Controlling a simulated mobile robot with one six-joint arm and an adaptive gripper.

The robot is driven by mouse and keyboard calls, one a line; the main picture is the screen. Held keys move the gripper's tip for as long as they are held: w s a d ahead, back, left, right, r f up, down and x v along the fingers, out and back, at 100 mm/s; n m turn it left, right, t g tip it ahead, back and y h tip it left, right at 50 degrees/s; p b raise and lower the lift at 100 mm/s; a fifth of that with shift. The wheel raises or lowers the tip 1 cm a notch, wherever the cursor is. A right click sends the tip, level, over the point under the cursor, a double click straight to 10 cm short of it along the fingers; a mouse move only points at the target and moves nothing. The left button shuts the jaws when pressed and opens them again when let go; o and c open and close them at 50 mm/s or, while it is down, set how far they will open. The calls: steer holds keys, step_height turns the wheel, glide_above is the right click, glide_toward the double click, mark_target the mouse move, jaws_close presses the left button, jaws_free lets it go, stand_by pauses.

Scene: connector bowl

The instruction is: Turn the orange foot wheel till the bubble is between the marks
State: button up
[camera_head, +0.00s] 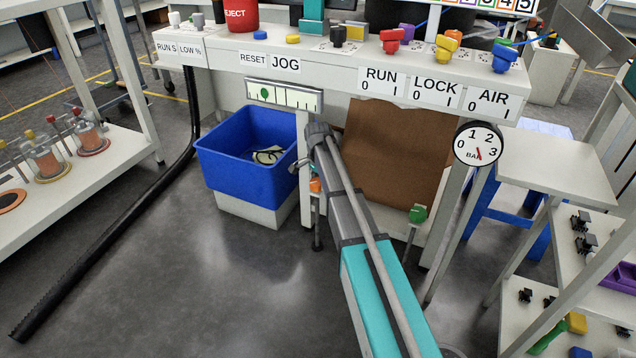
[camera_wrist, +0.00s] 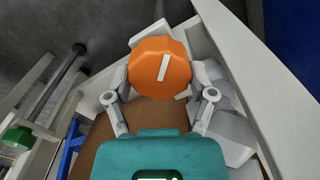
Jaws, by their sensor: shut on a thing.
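The orange foot wheel (camera_wrist: 160,67) fills the middle of the wrist view, with a white stripe tilted slightly right of upright on its face. My gripper (camera_wrist: 161,78) is shut on it, one finger at each side. In the head view the orange wheel (camera_head: 315,185) shows only in part beside my gripper (camera_head: 306,164), under the bench. The level vial (camera_head: 285,96) is on the bench front below the JOG label. Its green bubble (camera_head: 264,93) sits left of the vial's middle; the dark marks are thin, and the bubble appears to be left of them.
A blue bin (camera_head: 245,165) stands left of my gripper. A green foot wheel (camera_head: 417,213) is on the right leg; it also shows in the wrist view (camera_wrist: 18,138). A brown panel (camera_head: 395,150) is behind my arm. A pressure dial (camera_head: 478,144) hangs at right. Floor at left front is mostly clear.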

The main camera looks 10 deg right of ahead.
steer(key=n, duration=0.4)
steer(key=shift+w+a+n, duration=0.1)
steer(key=shift+a+n, duration=0.1)
steer(key=shift+n, duration=0.2)
steer(key=n, duration=0.4)
steer(key=shift+a+n, duration=0.1)
steer(key=shift+n, duration=0.2)
steer(key=n, duration=0.4)
steer(key=shift+a, duration=0.1)
steer(key=shift+n, duration=2.1)
steer(key=o, duration=1)
steer(key=shift+o, duration=0.3)
